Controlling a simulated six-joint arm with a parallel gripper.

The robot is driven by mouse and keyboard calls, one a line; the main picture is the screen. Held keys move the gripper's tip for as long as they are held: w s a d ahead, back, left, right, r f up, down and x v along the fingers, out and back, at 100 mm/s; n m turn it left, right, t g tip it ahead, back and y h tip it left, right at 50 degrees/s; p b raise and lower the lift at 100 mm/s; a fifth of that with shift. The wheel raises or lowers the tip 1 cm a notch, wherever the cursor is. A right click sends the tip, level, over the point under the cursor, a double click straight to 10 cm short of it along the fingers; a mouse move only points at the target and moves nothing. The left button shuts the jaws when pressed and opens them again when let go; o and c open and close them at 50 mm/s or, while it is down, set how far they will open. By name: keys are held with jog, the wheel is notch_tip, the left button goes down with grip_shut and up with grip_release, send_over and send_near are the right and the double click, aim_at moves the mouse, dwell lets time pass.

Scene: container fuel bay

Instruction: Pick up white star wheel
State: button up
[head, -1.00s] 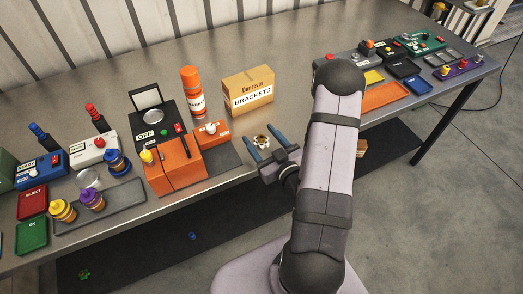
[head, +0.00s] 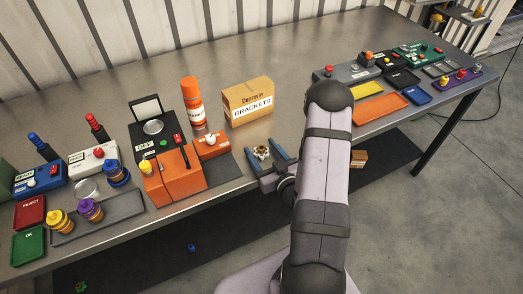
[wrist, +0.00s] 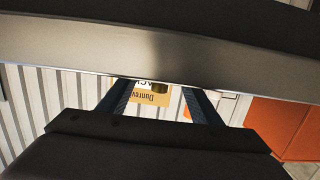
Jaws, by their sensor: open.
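A small whitish and brass-coloured piece, which looks like the white star wheel (head: 262,153), sits near the table's front edge. Its star shape is too small to make out clearly. My gripper (head: 261,146) is open, with one blue-grey finger on each side of this piece. I cannot tell whether the fingers touch it. In the wrist view, my gripper (wrist: 160,88) has its two fingers spread apart, and a small brass-coloured part shows between them. The rest of the piece is hard to see there.
The metal table (head: 330,42) carries a BRACKETS box (head: 247,101) behind the piece. An orange-capped bottle (head: 192,105) and an orange unit with a white knob (head: 210,147) stand to the left. An orange tray (head: 380,108) lies to the right.

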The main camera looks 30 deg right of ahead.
aim_at(260, 148)
jog(key=w+p, duration=0.1)
jog(key=w, duration=0.2)
jog(key=shift+w+p, duration=0.1)
jog(key=shift+p, duration=0.2)
jog(key=shift+w+f, duration=0.25)
jog(key=shift+w, duration=0.35)
jog(key=c, duration=1.1)
